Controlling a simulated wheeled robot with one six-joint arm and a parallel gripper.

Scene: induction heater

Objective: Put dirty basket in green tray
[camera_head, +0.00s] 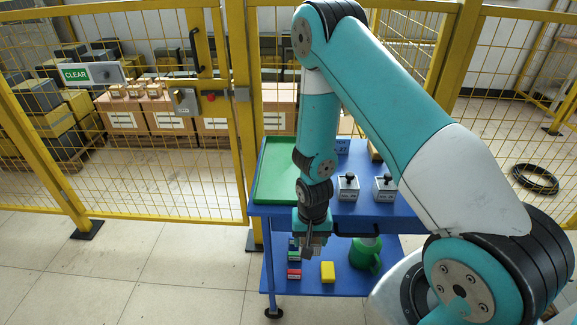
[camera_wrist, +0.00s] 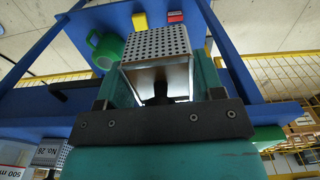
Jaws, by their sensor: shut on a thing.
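My gripper (camera_head: 311,238) hangs in front of the near edge of the blue cart, in front of the right part of the green tray's front side. In the wrist view my gripper (camera_wrist: 161,92) is shut on a silver perforated metal basket (camera_wrist: 158,44), its black knob between the fingers. The basket's dirt cannot be made out. The green tray (camera_head: 275,185) lies on the left of the cart top and looks empty where it shows. The arm hides its right part. A green edge of it shows in the wrist view (camera_wrist: 268,136).
Two labelled metal baskets with black knobs, the left one (camera_head: 347,188) and the right one (camera_head: 385,188), stand on the cart top right of the tray. The lower shelf holds a green can (camera_head: 365,255), a yellow block (camera_head: 327,271) and small red and green items. Yellow fencing (camera_head: 237,100) stands behind.

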